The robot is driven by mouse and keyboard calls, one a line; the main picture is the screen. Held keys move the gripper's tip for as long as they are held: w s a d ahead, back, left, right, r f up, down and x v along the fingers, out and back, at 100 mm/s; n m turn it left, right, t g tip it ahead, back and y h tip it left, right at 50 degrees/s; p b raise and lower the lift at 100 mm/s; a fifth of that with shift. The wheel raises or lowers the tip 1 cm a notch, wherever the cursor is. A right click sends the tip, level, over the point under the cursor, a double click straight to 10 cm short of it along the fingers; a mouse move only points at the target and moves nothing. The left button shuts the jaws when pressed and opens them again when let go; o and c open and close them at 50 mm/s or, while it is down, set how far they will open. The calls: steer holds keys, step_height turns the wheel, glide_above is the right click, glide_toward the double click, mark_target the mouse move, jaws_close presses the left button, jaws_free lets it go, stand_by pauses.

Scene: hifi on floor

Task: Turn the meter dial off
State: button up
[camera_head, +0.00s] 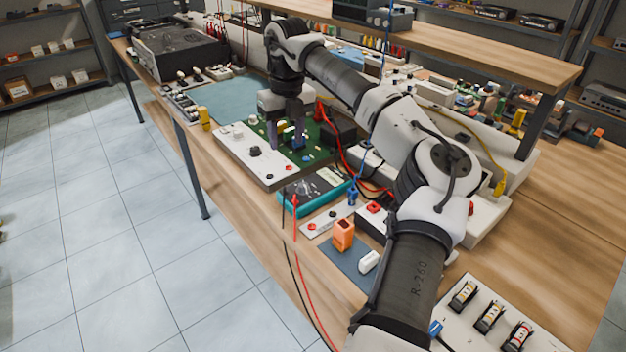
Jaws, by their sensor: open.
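A teal-edged handheld meter (318,191) lies on the workbench near its front edge, with its pale display towards the right end. Its dial is too small to read, so I cannot tell its setting. My gripper (286,140) points down with its fingers apart, over a white panel (262,163) with a green circuit board (318,143). It is behind and to the left of the meter and apart from it. A small blue part shows by the fingers; I cannot tell whether they touch it.
Red and black leads (294,245) hang over the bench's front edge near the meter. An orange block (344,234) and a white block (369,261) stand in front of it. A black box (338,133) is right of the gripper. The bench (225,200) is crowded.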

mark_target(303, 185)
steer(key=shift+m+h, duration=0.3)
steer(key=shift+m, duration=0.1)
steer(key=d+f+p, duration=0.1)
steer(key=f, duration=0.3)
steer(key=d+f+p, duration=0.1)
steer(key=f, duration=0.4)
steer(key=d+f+p, duration=0.1)
steer(key=f, duration=0.3)
steer(key=shift+w+d+f, duration=0.1)
steer(key=shift+d+f, duration=0.1)
steer(key=c, duration=1)
